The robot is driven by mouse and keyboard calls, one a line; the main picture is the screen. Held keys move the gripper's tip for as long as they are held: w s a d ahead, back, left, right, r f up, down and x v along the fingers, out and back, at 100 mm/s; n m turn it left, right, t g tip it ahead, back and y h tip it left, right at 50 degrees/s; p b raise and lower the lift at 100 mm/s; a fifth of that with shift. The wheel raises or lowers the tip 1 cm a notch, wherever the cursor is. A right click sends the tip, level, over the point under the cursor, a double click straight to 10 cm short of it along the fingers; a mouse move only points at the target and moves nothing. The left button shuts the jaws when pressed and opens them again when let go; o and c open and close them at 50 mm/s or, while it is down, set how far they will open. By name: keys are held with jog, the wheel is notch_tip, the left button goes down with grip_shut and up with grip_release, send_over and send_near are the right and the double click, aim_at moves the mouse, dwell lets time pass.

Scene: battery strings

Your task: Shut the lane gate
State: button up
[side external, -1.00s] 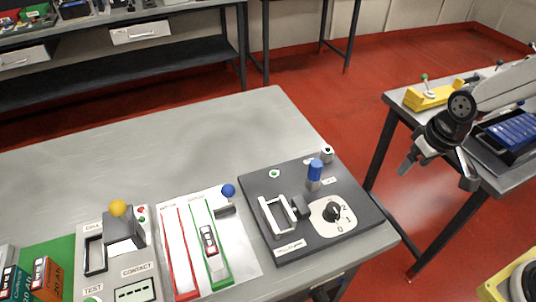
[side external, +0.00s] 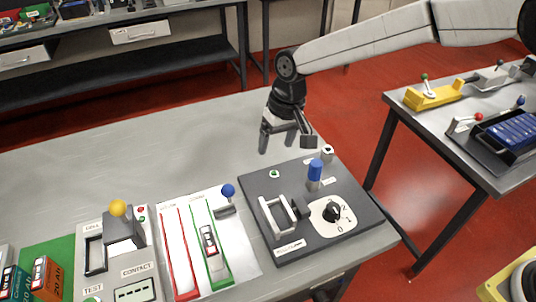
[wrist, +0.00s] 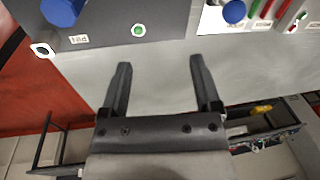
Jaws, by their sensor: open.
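A white lane panel (side external: 250,266) lies on the bench with a red-edged lane (side external: 181,252) and a green-edged lane (side external: 225,271). A blue ball knob (side external: 228,190) on a grey bar stands at the far end of the green lane; I take this for the lane gate. The knob also shows at the top right of the wrist view (wrist: 234,11). A small battery (side external: 209,241) lies in the green lane. My gripper (side external: 286,141) is open and empty above the bench, behind the dark panel and apart from the knob. Its two fingers (wrist: 160,63) point toward the panels in the wrist view.
The dark panel (side external: 270,184) right of the lanes carries a blue post (side external: 315,170), a grey handle frame and a dial (side external: 332,211). A tester with a yellow ball lever (side external: 118,208) stands to the left. The bench behind the panels (side external: 150,150) is clear.

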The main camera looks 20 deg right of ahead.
send_over(228, 185)
jog(key=d, duration=0.1)
jog(key=f, duration=0.1)
jog(key=shift+w+d+n+g, duration=0.1)
jog(key=shift+d+n+g, duration=0.1)
jog(key=shift+n+g, duration=0.15)
jog(key=shift+a+f, duration=0.25)
jog(key=shift+f, duration=1)
jog(key=shift+a+f, duration=0.2)
jog(key=shift+f, duration=1.1)
jog(key=shift+a+f, duration=0.25)
jog(key=shift+f, duration=1)
grip_shut()
